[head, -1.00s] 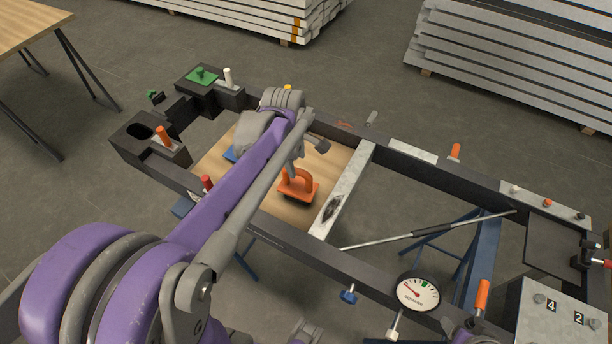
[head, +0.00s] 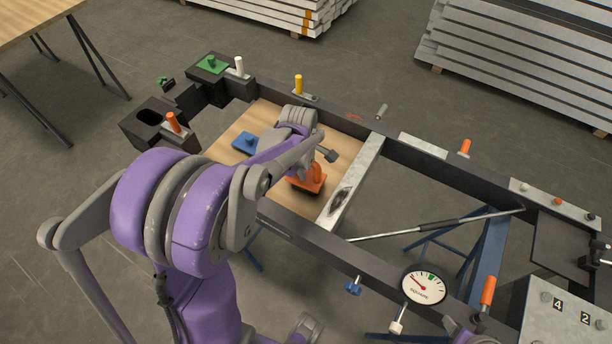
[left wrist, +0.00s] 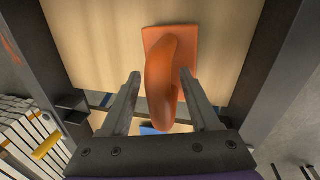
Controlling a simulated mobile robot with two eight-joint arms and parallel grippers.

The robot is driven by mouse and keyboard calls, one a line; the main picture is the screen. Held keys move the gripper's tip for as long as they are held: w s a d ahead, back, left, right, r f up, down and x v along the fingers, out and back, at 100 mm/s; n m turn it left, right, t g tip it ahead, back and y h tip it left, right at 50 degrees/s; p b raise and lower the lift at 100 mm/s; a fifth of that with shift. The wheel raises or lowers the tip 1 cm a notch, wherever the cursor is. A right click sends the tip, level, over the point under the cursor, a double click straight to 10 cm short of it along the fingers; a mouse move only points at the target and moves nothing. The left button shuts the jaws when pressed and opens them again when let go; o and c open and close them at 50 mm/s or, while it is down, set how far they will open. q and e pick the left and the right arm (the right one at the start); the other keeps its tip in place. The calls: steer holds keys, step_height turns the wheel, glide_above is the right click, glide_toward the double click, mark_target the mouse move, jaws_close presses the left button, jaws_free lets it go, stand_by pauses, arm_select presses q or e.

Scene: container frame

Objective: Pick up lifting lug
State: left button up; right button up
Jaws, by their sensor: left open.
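The orange lifting lug (head: 308,184) has a flat base plate and an upright loop. It stands on the wooden board (head: 345,150) inside the dark frame, and my arm partly covers it in the head view. In the left wrist view the lug (left wrist: 164,75) lies between the two fingers of my left gripper (left wrist: 160,74). The fingers are open, one on each side of the loop, with a narrow gap on the right; I cannot tell whether either touches. My right gripper is not in view.
A blue piece (head: 246,142) sits on the board left of the lug. A pale crossbar (head: 352,182) borders the board on the right. A rod (head: 435,226) crosses the open bay.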

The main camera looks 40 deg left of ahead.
arm_select(q)
jaws_close()
steer(key=shift+r, duration=0.1)
stand_by(1.2)
